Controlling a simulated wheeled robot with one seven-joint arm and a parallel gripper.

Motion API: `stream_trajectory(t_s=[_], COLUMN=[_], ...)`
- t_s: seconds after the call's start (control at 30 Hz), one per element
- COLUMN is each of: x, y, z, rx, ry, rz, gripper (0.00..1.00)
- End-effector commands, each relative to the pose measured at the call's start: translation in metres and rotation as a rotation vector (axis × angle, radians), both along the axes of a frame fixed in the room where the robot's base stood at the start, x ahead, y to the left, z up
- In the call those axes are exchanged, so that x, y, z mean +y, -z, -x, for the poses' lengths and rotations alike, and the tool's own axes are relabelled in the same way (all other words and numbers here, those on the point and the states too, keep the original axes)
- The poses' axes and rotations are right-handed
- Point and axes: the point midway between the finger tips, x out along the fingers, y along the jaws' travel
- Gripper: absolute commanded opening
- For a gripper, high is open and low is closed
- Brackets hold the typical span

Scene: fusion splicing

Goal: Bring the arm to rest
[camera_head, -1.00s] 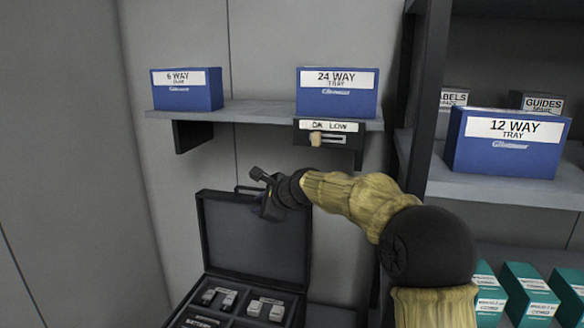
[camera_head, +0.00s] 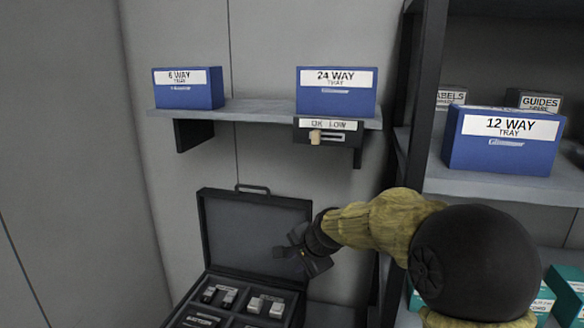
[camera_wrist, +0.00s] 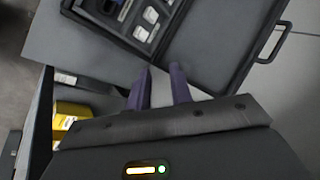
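My gripper (camera_head: 288,250) hangs in front of the right part of the open case's raised lid, at the end of my arm. In the wrist view its two purple fingers (camera_wrist: 159,88) stand apart with nothing seen held between them. Grey surface shows through the gap. The open black case (camera_head: 207,235) stands below the shelf, its lid up against the wall. The case's compartments, holding several small parts, also show in the wrist view (camera_wrist: 190,22), beyond the fingertips.
A wall shelf (camera_head: 258,112) above bears the 6 WAY box (camera_head: 188,97) and the 24 WAY box (camera_head: 337,102). A slider unit (camera_head: 328,139) hangs under it. The 12 WAY box (camera_head: 503,155) sits on the right rack. A yellow item (camera_wrist: 66,118) shows in the wrist view.

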Motion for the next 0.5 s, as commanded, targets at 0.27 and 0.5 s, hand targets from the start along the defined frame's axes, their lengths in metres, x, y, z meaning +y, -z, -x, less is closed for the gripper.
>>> stream_trajectory(t_s=[0.27, 0.5], x=[-0.080, -0.130], y=[0.062, 0.101], z=[0.117, 0.222], rx=[0.059, 0.143], ry=[-0.369, -0.706], rz=[0.417, 0.629], gripper=[0.22, 0.22])
